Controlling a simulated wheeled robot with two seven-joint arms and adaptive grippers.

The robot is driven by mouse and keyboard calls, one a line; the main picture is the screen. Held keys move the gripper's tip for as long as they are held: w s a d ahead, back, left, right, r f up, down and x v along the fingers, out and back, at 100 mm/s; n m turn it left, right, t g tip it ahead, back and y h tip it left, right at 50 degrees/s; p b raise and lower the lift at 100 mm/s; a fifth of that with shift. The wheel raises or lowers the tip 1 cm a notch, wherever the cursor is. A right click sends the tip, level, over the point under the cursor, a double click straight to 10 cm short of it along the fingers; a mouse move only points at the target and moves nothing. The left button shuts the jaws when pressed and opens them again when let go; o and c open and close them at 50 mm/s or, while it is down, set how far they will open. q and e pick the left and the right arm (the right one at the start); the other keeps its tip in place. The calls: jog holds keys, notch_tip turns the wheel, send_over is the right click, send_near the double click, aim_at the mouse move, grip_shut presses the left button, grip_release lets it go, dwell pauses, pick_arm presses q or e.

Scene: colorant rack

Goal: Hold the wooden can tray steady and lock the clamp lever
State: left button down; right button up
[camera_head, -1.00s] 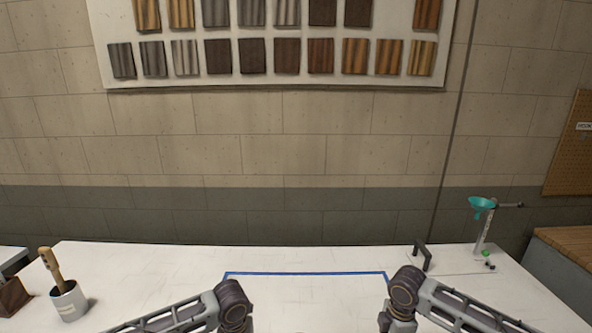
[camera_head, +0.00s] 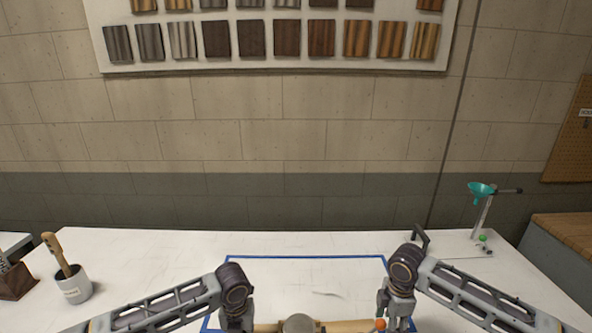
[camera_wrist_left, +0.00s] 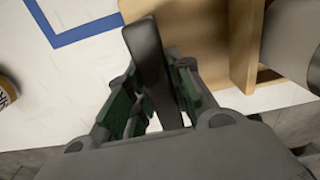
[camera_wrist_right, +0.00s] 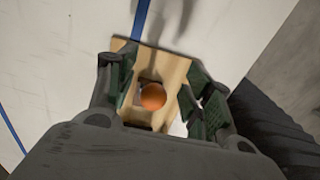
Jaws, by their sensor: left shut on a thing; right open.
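The wooden can tray (camera_head: 345,326) shows at the bottom edge of the head view, mostly cut off, and in the left wrist view (camera_wrist_left: 185,12). My left gripper (camera_wrist_left: 155,85) is shut on a black upright handle at the tray's left side. A grey can (camera_head: 299,323) stands at the tray's middle. The orange ball knob (camera_wrist_right: 153,96) of the clamp lever is over the tray's right end; it also shows in the head view (camera_head: 380,324). My right gripper (camera_wrist_right: 160,95) is open, its fingers either side of the knob. The lever's arm is hidden.
Blue tape (camera_head: 305,257) outlines an area on the white table. A cup with a brush (camera_head: 72,284) stands at the left. A black handle (camera_head: 420,238) and a stand with a teal funnel (camera_head: 482,190) are at the back right. The table behind the tray is clear.

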pick_arm(q)
jog(key=shift+d, duration=0.1)
pick_arm(e)
notch_tip(320, 180, up, 10)
jog(key=shift+r, duration=0.15)
dwell(0.4)
pick_arm(q)
jog(key=c, duration=1.2)
grip_release()
jog(key=shift+r, duration=6)
jog(key=shift+f, duration=0.1)
